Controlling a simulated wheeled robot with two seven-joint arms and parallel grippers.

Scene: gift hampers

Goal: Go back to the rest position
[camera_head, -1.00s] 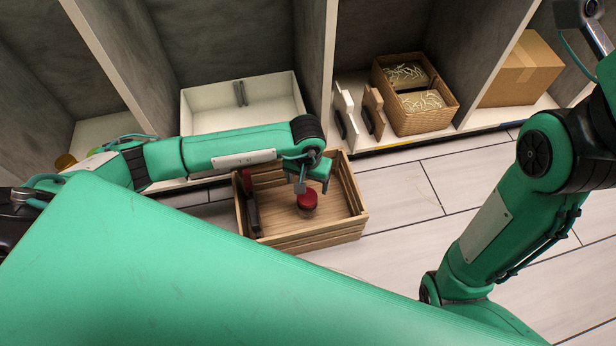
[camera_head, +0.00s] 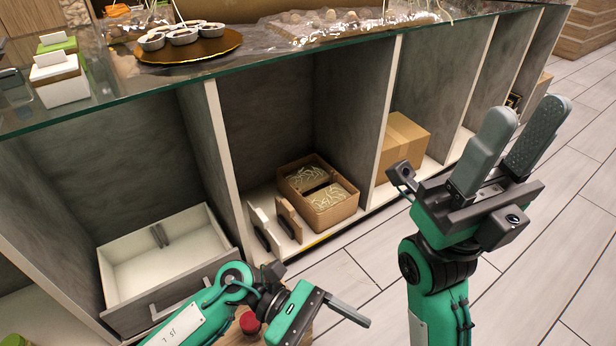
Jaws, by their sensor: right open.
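My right gripper (camera_head: 522,120) is raised at the right with its two grey fingers apart and nothing between them. My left gripper (camera_head: 345,312) is low in the middle, in front of the cabinet. I see one of its grey fingers from the side and cannot tell whether it is open or shut. A red round thing (camera_head: 249,322) shows beside the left wrist, in the wooden crate on the floor. The crate is mostly hidden by my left arm and the picture's lower edge.
A cabinet with open bays holds a white drawer-like box (camera_head: 172,262), a divided basket with pale shreds (camera_head: 325,198) and a cardboard box (camera_head: 403,142). Its glass top (camera_head: 300,62) carries a gold tray (camera_head: 190,48). The tiled floor (camera_head: 560,205) at right is clear.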

